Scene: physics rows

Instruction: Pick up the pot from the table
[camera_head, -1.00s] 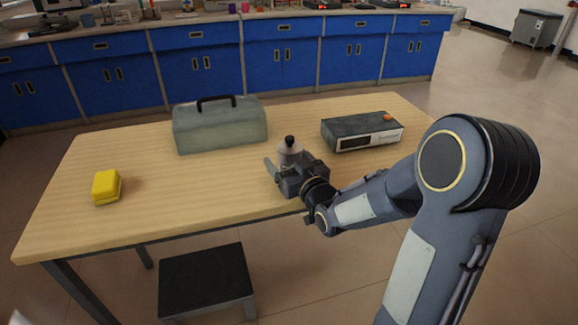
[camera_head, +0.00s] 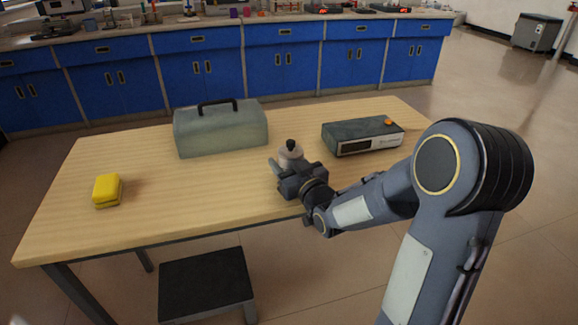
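The pot (camera_head: 290,154) is a small pale grey vessel with a black knob on its lid. It stands upright near the middle of the wooden table (camera_head: 150,205), in front of the gap between the green case and the grey device. My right gripper (camera_head: 289,166) is at the pot's near side, low over the tabletop. One finger shows along the pot's left side, close to it. The other finger and any contact are hidden or too small to make out. The pot's lower part is hidden behind the gripper. My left gripper is out of view.
A green-grey case (camera_head: 220,132) with a black handle stands at the back. A grey device (camera_head: 362,136) with an orange knob (camera_head: 388,122) is right of the pot. A yellow block (camera_head: 107,190) lies at left. A dark stool (camera_head: 205,285) is below. The table's left half is mostly clear.

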